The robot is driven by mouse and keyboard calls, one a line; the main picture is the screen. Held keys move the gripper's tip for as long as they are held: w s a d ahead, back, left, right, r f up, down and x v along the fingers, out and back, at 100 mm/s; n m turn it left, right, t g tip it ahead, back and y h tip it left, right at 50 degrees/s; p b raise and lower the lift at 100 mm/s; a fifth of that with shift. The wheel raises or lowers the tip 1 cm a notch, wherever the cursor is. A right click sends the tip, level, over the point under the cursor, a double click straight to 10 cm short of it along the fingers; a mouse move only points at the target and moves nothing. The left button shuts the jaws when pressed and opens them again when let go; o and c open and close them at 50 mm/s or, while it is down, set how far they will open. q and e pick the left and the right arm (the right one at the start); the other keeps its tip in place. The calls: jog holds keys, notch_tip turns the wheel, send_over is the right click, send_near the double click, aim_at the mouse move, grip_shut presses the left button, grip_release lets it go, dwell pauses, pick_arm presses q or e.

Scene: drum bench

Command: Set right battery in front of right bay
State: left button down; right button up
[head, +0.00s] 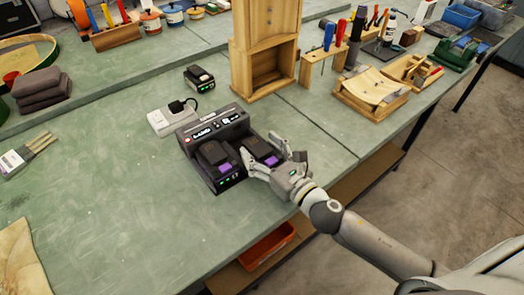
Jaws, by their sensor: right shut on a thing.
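A dark charger (205,128) with lit indicators and two bays stands on the green bench. A black battery with a purple tab (217,157) sits at its left bay. The right battery (261,148), also black with a purple tab, is at the charger's right side, by the right bay. My right gripper (270,158) is shut on this right battery, with its fingers around it. The gripper hides the lower front of the battery and of the right bay, so I cannot tell whether the battery touches the bay. My left gripper is not in view.
Another battery (199,78) lies behind the charger, near a white power strip (170,120) with a black plug. A wooden cabinet (265,50) stands behind right. Wooden trays (371,92) lie farther right. The bench in front and left of the charger is mostly clear.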

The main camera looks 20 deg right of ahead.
jog(key=shift+f, duration=0.1)
jog(key=o, duration=1.2)
jog(key=shift+c, duration=0.2)
jog(key=shift+r, duration=0.2)
jog(key=shift+s+d+f, duration=0.1)
jog(key=shift+s+f, duration=0.05)
jog(key=shift+s, duration=0.15)
jog(key=b+v, duration=0.3)
jog(key=v, duration=0.6)
jog(key=shift+s+d, duration=0.1)
jog(key=shift+s, duration=0.1)
jog(key=shift+b+v, duration=0.45)
jog(key=shift+v, duration=0.5)
